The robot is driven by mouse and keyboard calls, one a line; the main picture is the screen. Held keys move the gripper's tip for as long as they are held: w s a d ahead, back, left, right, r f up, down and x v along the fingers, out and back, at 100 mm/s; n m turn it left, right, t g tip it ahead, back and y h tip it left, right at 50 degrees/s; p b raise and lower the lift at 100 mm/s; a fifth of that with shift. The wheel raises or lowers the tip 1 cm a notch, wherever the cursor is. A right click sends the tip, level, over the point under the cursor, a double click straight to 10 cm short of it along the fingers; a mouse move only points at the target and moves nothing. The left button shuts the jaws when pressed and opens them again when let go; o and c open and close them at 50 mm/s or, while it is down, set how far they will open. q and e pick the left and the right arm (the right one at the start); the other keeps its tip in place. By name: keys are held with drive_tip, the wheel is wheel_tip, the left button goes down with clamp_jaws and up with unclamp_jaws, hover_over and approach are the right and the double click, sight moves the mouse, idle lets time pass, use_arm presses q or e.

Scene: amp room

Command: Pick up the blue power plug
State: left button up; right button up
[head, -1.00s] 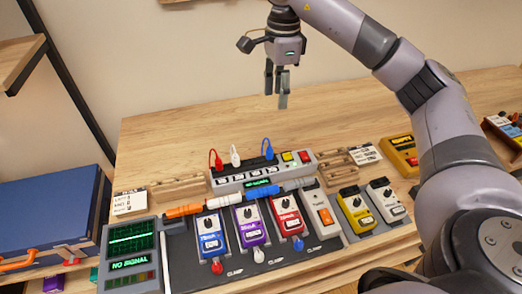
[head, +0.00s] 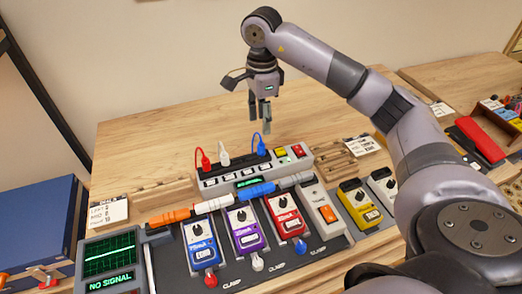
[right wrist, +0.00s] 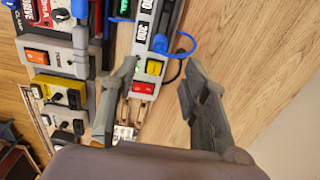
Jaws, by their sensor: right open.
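My right gripper (head: 260,118) is open and empty, fingers pointing down, just above and behind the blue plug in the head view. In the right wrist view the blue plug (right wrist: 160,43) shows beyond the gap between the open fingertips (right wrist: 160,68), with its cable looping to the right. My left gripper is not in view.
Yellow (head: 281,152) and red (head: 297,150) switches sit on the strip right of the blue plug. Blue (head: 202,245), purple (head: 243,229) and red (head: 285,215) pedals stand in front. A wooden rack (head: 338,166) lies to the right. The tabletop behind the strip is clear.

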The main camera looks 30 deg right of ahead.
sight(261, 143)
wheel_tip(261, 143, down, 4)
drive_tip(key=shift+r, duration=0.2)
drive_tip(key=shift+f+p, duration=0.4)
drive_tip(key=shift+f, duration=0.1)
wheel_tip(261, 143, down, 4)
drive_tip(key=shift+a+f+p, duration=0.1)
drive_tip(key=shift+f+p, duration=0.15)
drive_tip(key=shift+p, duration=0.35)
clamp_jaws()
